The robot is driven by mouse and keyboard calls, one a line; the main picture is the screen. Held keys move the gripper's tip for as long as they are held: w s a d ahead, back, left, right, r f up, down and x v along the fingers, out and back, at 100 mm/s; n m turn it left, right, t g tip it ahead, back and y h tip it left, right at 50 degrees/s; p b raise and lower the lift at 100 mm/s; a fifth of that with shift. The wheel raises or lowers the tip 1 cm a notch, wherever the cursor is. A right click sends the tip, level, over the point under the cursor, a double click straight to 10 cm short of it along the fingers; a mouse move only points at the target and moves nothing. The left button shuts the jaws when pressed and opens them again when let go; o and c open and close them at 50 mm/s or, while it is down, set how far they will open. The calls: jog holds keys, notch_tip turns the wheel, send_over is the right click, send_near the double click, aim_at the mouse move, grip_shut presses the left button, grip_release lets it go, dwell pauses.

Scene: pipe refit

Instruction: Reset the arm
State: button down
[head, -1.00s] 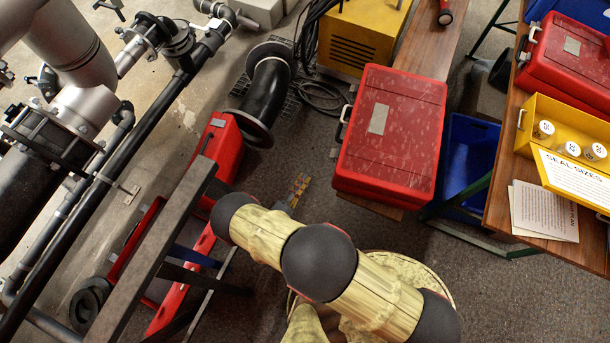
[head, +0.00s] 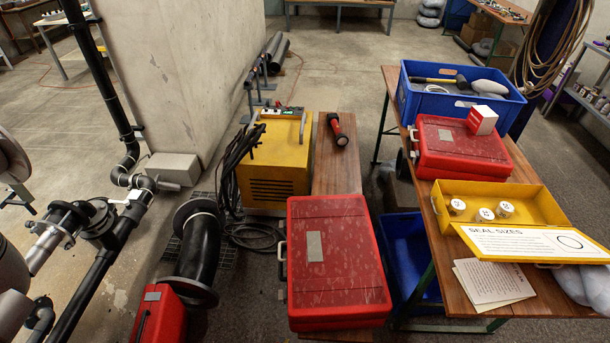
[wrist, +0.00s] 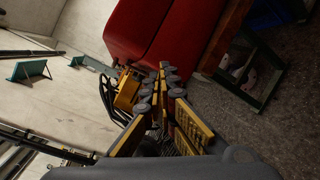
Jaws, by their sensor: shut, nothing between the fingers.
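My gripper (wrist: 166,88) shows in the wrist view, with dark grey joints and yellow-edged fingers. The fingers are together and nothing shows between them. Beyond and above it in the wrist view is a large red case (wrist: 150,30), apart from the fingers as far as I can tell. My arm and gripper are not in the head view now.
A red case (head: 338,262) lies on the wooden bench beside a yellow machine (head: 275,165). At right, a table holds another red case (head: 460,145), a yellow seal box (head: 530,205) and a blue crate (head: 440,98).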

jog(key=s+d+r+m+g, duration=0.25)
jog(key=r+g, duration=0.35)
jog(key=r, duration=0.4)
jog(key=s+d+r+m+g+y, duration=0.1)
jog(key=d+r+m+g, duration=0.35)
jog(key=r, duration=0.65)
jog(key=s+d+r+m+g, duration=0.1)
jog(key=d+r+m+g, duration=0.2)
jog(key=r+g, duration=0.5)
jog(key=d+r+m+t+y, duration=0.2)
jog(key=d+r+m+t, duration=0.2)
jog(key=d+r, duration=0.4)
jog(key=d+r+m+t+y, duration=0.3)
jog(key=d+r+m, duration=0.3)
jog(key=r, duration=1.3)
jog(key=d+t, duration=0.1)
jog(key=d, duration=0.2)
jog(key=shift+s+d+r+y, duration=0.15)
jog(key=shift+s+r+y, duration=0.05)
jog(key=shift+r+y, duration=0.1)
jog(key=shift+t, duration=0.25)
